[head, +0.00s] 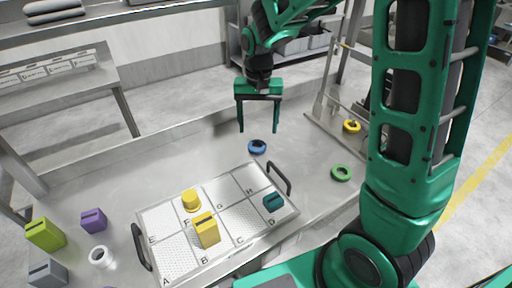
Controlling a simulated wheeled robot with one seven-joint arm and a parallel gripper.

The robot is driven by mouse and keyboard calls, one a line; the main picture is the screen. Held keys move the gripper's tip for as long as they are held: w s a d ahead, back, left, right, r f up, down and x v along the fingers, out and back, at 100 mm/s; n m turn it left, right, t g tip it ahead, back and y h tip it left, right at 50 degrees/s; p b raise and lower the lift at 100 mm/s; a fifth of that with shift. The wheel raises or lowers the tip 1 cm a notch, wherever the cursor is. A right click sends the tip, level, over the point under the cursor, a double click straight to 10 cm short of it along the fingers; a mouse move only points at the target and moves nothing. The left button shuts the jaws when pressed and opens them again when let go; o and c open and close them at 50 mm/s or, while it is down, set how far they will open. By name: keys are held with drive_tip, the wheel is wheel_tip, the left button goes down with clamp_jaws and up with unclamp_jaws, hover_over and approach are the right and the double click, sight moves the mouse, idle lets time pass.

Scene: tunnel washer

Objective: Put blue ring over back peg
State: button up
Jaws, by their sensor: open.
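The blue ring (257,147) lies flat on the metal table, just behind the tray. My gripper (259,130) points down with its two fingers spread wide and nothing between them. In the picture its fingertips are just above the ring, one toward each side; their exact height over it is hard to judge. A metal stand (322,105) with an upright post and thin rods is at the right, partly hidden by my arm. I cannot tell clearly which of its rods is the back peg.
A handled tray (188,258) holds yellow blocks (207,231) and a teal block (273,202). A green ring (341,173), a yellow ring (351,126) and a white ring (102,257) lie apart. Purple (93,220) and lime (45,233) blocks stand left.

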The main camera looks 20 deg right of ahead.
sight(257, 142)
drive_tip(key=shift+w+a+f, duration=0.1)
drive_tip(key=shift+a+f, duration=0.1)
drive_tip(key=shift+f, duration=3.65)
drive_tip(key=shift+c, duration=0.2)
drive_tip(key=c, duration=1.2)
drive_tip(key=shift+o, duration=0.2)
drive_tip(key=shift+r, duration=0.1)
